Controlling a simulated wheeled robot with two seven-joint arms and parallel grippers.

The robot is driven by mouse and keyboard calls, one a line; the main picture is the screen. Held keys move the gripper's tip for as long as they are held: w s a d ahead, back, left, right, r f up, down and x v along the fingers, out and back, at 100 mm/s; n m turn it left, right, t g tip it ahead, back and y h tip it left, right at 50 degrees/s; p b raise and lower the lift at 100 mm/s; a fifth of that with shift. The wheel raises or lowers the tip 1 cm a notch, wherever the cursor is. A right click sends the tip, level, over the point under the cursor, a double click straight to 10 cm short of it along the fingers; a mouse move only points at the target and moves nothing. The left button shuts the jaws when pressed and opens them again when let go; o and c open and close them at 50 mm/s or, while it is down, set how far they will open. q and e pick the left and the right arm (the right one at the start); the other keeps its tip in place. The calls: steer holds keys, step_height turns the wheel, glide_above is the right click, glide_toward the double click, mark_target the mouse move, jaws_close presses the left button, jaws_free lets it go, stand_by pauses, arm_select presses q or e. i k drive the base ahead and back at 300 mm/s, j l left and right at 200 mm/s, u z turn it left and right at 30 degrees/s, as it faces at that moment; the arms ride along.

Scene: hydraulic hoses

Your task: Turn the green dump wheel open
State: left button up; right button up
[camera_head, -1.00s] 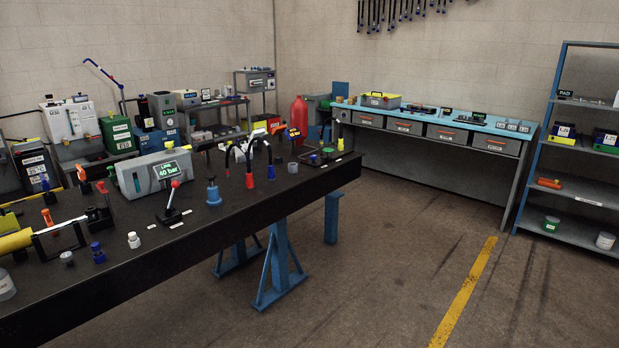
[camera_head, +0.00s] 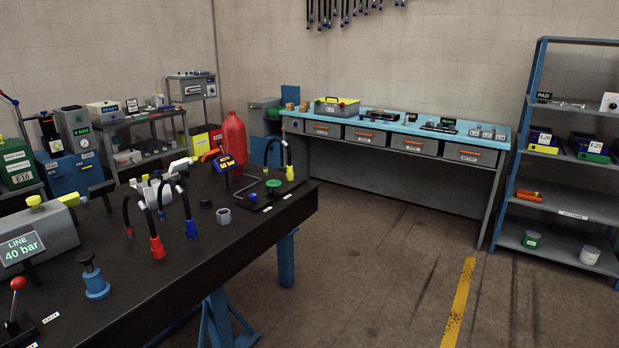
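The green dump wheel (camera_head: 273,183) is a small green disc on a black base near the far right end of the dark workbench (camera_head: 150,270). A black hose with a yellow end (camera_head: 289,172) stands just behind it to the right. The line display (camera_head: 22,248) at the left also reads 40 bar. Neither of my grippers shows in the head view.
Hoses with a red end (camera_head: 156,247) and a blue end (camera_head: 191,229), a grey nut (camera_head: 223,216) and a blue plunger (camera_head: 96,283) stand on the bench. A red bottle (camera_head: 235,142) is behind it. Open floor (camera_head: 390,260) lies to the right, with shelving (camera_head: 570,200) beyond.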

mark_target(273, 184)
steer(key=i+u, duration=0.25)
steer(key=i, duration=0.2)
steer(key=i+l+u, duration=0.25)
steer(key=i, duration=0.25)
steer(key=i+l+u, duration=0.25)
steer(key=i, duration=0.2)
steer(key=i+l+u, duration=1.05)
steer(key=l, duration=0.3)
